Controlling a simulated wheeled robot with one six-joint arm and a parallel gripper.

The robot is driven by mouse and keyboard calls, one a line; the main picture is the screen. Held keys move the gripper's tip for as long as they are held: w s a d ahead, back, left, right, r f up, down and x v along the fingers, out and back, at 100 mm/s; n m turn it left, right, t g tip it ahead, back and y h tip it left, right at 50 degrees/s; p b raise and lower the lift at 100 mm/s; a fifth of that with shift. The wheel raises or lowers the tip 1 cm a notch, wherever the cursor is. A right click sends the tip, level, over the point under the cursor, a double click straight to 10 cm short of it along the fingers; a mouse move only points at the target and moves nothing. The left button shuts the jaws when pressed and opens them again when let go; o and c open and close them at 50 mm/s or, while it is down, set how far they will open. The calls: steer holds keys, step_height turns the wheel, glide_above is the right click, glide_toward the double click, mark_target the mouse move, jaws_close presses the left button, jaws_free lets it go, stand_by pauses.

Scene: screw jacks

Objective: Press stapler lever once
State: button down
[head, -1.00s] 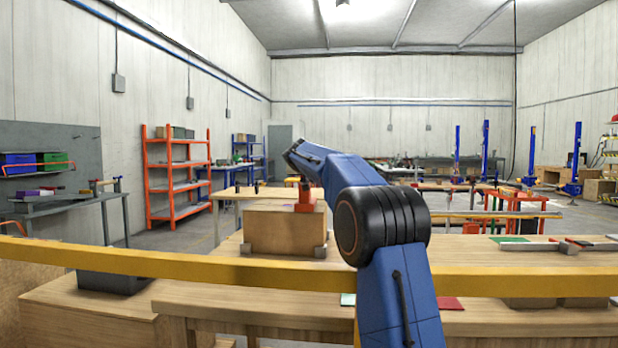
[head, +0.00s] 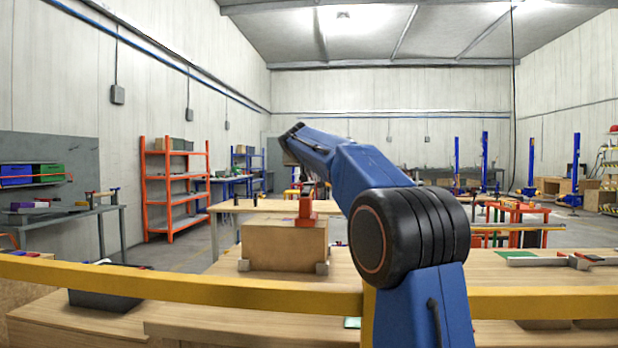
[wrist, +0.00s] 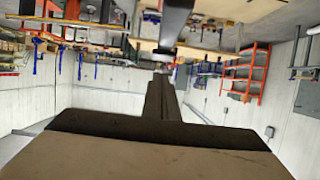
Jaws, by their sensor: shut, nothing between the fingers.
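A small red-orange device (head: 305,213) stands on a wooden box (head: 285,247) on the bench in the head view. It is the likeliest stapler, but it is too small to make out its lever. My arm's end is above and slightly left of it in the picture, apart from it. The arm hides my gripper's fingers in the head view. In the wrist view, my gripper (wrist: 163,88) shows as a dark narrow shape, shut and empty. A dark bar hangs at the top of the inverted wrist view; I cannot tell what it is.
A yellow rail (head: 190,284) crosses in front of the wooden bench (head: 400,268). A dark bin (head: 105,298) is at the lower left. A metal clamp (head: 575,261) lies on the right. Orange shelves (head: 175,190) stand farther back.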

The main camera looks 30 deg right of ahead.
steer(key=shift+v, duration=0.8)
steer(key=shift+r, duration=0.1)
